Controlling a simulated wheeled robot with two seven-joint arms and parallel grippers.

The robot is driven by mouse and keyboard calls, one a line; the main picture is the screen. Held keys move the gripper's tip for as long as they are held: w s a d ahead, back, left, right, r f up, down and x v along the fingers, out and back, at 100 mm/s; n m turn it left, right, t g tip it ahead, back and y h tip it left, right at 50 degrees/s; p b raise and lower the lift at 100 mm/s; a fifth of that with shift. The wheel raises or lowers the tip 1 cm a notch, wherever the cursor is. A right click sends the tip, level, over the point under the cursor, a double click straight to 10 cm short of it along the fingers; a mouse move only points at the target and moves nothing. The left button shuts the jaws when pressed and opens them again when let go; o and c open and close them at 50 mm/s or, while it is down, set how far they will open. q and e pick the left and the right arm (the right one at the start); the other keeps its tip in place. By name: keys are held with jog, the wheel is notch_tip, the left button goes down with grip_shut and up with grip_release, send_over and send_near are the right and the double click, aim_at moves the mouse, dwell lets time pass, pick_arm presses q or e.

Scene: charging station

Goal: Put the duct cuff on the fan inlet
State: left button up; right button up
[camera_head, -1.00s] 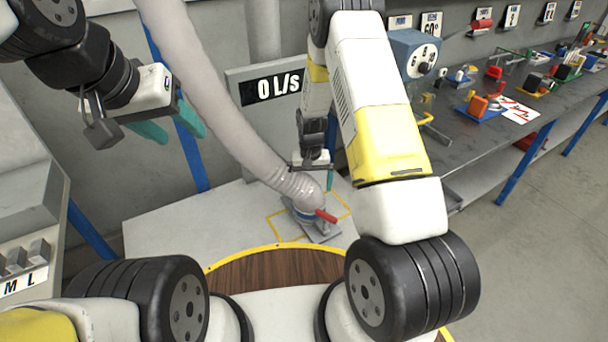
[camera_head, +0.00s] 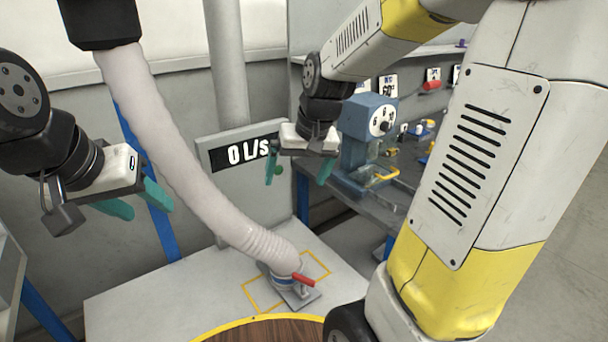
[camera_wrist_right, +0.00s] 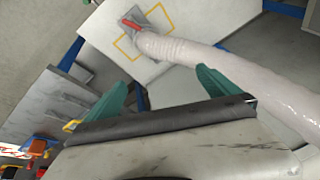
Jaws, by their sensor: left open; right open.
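The pale flexible duct (camera_head: 190,170) hangs from a dark collar at the top left and runs down to the white table. Its ribbed lower end, the cuff (camera_head: 280,258), sits at the fan inlet (camera_head: 284,283), a blue-grey ring on a grey plate with a red lever (camera_head: 303,279). I cannot tell how fully the cuff covers the ring. The duct also shows in the right wrist view (camera_wrist_right: 215,65), with the red lever (camera_wrist_right: 131,24) at its end. My left gripper (camera_head: 135,204) is open and empty, left of the duct. My right gripper (camera_head: 298,172) is open and empty, above and behind the cuff.
A display reading 0 L/s (camera_head: 250,152) stands behind the duct. A blue machine with a dial (camera_head: 368,130) stands on the grey bench (camera_head: 395,195) at the right. Yellow lines (camera_head: 262,296) mark the white table (camera_head: 150,305), whose left part is clear.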

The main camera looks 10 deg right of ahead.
jog(key=s+r+t, duration=0.1)
jog(key=s+r, duration=0.2)
jog(key=s, duration=0.4)
jog(key=s+r+t, duration=0.1)
jog(key=s+r, duration=0.2)
jog(key=s, duration=0.3)
jog(key=shift+s+d+r+n, duration=0.3)
jog(key=shift+s+d+n, duration=0.1)
